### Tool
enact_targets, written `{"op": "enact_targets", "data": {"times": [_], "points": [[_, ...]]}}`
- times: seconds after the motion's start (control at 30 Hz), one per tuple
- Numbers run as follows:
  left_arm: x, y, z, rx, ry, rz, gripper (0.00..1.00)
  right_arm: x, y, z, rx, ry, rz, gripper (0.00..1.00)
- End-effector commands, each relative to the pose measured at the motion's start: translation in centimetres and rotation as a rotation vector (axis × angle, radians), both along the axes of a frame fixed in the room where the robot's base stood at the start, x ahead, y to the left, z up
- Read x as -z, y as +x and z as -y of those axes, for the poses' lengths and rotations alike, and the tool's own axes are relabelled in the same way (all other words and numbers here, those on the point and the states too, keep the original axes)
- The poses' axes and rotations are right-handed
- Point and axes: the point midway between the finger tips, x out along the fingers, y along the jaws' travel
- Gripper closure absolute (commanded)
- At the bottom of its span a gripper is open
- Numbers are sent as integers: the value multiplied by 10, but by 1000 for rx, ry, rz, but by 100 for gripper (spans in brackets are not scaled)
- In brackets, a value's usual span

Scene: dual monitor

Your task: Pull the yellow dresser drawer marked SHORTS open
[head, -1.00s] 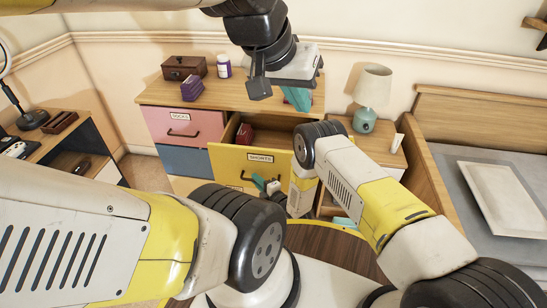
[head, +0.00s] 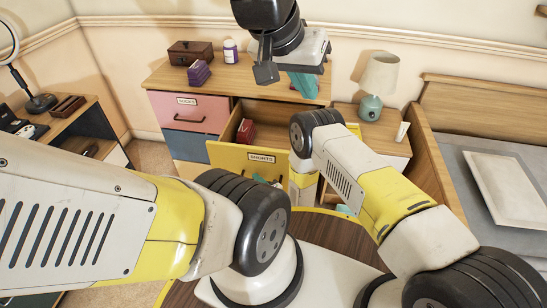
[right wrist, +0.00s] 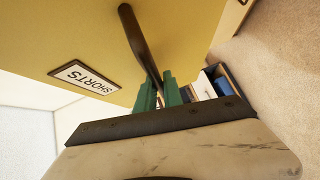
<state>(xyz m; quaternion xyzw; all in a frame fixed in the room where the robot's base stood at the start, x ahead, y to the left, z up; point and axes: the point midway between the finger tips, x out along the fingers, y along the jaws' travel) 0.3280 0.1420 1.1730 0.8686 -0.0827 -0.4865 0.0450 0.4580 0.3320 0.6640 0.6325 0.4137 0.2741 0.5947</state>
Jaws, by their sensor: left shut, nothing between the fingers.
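The yellow drawer marked SHORTS (head: 232,157) is pulled out of the dresser (head: 165,75), and its inside shows in the head view. Its front and label also show in the right wrist view (right wrist: 85,78). My right gripper (right wrist: 160,95) has its green fingers closed around the dark drawer handle (right wrist: 139,40). In the head view that grip is mostly hidden behind my arm. My left gripper (head: 303,84) is shut and empty, raised in front of the dresser top.
A dark box (head: 191,53), purple item (head: 199,73) and bottle (head: 230,51) stand on the dresser. A dark red item (head: 246,131) lies in the drawer. A lamp (head: 378,80) is on the nightstand right. A bed (head: 500,180) is further right, a desk (head: 60,120) left.

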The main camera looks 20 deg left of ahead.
Motion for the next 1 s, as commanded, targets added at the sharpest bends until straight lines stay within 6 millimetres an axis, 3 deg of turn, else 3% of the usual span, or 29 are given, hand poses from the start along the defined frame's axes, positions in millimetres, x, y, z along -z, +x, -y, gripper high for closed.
{"op": "enact_targets", "data": {"times": [0.03,0.1,0.47,0.8,1.0], "points": [[0,0,0,0,0,0,100,1,0,1,2,-3,-1,79],[0,0,0,0,0,0,100,1,0,1,2,-2,-1,68],[0,0,0,0,0,0,100,0,-2,3,0,-2,-1,68],[0,0,0,0,0,0,100,-7,-28,49,3,-3,-3,68],[0,0,0,0,0,0,100,-10,-38,65,1,-3,-2,68]]}}
